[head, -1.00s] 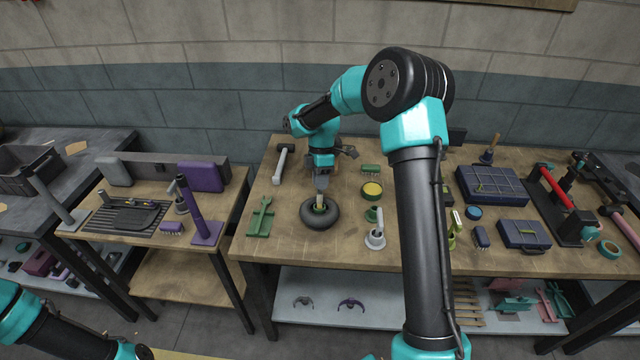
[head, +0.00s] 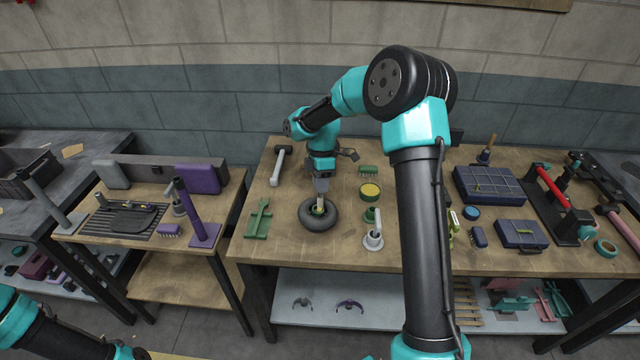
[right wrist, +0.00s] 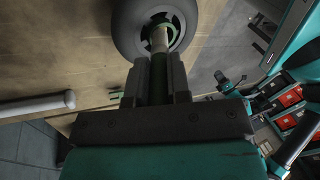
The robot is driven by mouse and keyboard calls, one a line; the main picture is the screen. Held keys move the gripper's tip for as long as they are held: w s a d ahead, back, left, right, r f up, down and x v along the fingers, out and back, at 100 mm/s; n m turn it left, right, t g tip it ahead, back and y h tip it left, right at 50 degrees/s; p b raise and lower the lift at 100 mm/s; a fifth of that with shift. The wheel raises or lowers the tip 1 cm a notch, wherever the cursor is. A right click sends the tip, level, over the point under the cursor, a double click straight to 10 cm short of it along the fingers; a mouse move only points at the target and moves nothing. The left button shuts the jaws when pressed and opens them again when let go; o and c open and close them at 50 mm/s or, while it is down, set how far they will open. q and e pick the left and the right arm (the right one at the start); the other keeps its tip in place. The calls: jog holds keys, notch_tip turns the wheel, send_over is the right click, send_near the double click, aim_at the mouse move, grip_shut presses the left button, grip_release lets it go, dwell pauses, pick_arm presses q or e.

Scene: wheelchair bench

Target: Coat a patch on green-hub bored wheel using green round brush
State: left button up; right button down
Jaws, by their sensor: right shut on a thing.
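The wheel (head: 318,222) is a dark tyre lying flat near the front of the middle bench. Its green hub shows in the right wrist view (right wrist: 176,21). My right gripper (head: 321,195) is directly above the wheel, shut on the green round brush (right wrist: 158,75). The brush has a green handle and a pale tip that overlaps the hub in the right wrist view; whether it touches cannot be told. My left gripper is not in view; only part of my left arm shows at the lower left.
A green forked tool (head: 259,218) lies left of the wheel and a hammer (head: 279,165) behind it. A yellow-topped round tin (head: 370,191), a green brush block (head: 368,171) and a grey stand (head: 374,238) are to the right. The bench's front edge is close to the wheel.

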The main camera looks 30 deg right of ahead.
jog(key=shift+w+a+r, duration=0.1)
jog(key=shift+w+a, duration=0.4)
jog(key=shift+a, duration=0.25)
jog(key=shift+r, duration=3)
